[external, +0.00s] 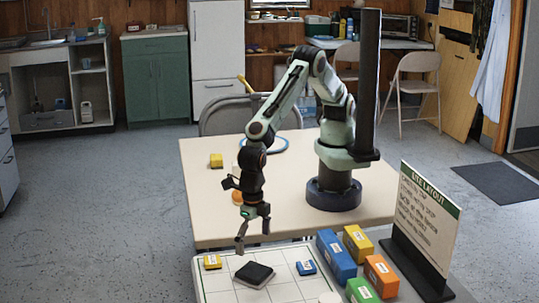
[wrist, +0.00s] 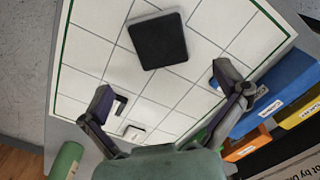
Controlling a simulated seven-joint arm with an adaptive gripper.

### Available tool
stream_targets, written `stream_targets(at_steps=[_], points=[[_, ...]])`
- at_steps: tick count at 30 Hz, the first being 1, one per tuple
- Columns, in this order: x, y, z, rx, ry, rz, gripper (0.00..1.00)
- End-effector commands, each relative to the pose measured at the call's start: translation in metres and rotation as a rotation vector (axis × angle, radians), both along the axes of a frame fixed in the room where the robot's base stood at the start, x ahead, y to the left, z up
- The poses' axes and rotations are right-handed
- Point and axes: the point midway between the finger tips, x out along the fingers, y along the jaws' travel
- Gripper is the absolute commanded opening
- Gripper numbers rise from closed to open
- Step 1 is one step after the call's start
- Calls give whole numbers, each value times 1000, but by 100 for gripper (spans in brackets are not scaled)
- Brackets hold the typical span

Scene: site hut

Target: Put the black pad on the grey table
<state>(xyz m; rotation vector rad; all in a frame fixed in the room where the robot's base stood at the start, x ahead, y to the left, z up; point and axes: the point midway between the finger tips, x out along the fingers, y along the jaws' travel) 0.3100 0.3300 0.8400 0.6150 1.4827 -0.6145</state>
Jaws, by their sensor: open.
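The black pad (external: 255,275) lies flat on a white gridded board (external: 226,290) in the external view. In the wrist view, the black pad (wrist: 158,40) is dark, square and uncovered, towards the top. My gripper (external: 252,238) points down, open and empty, above the back part of the board. In the wrist view my gripper (wrist: 163,85) has its two fingers spread wide, with the pad beyond the fingertips and not touching them. The grey table (external: 408,287) shows as a grey surface beside the board at the right, under the sign stand.
Blue (external: 334,258), yellow (external: 357,243), orange (external: 381,277) and green (external: 362,292) blocks crowd the board's right side. Small yellow (external: 212,262) and blue (external: 306,268) blocks flank the pad. A tall sign (external: 431,220) stands at the right. A cream table (external: 215,195) is behind.

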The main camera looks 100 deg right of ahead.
Motion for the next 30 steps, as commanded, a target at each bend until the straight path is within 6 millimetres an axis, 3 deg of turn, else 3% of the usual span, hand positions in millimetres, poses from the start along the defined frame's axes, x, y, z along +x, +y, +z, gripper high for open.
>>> stream_targets(at_steps=[3,7,17,20,23,26,30], points=[[0,1,25,3,-3,0,97],[0,0,42,1,-1,0,97],[0,-1,49,-1,1,-4,97],[4,-14,61,6,3,-76,97],[9,-54,91,22,15,-295,97],[3,-119,132,38,37,-645,97],[-42,-212,174,50,67,-1200,97]])
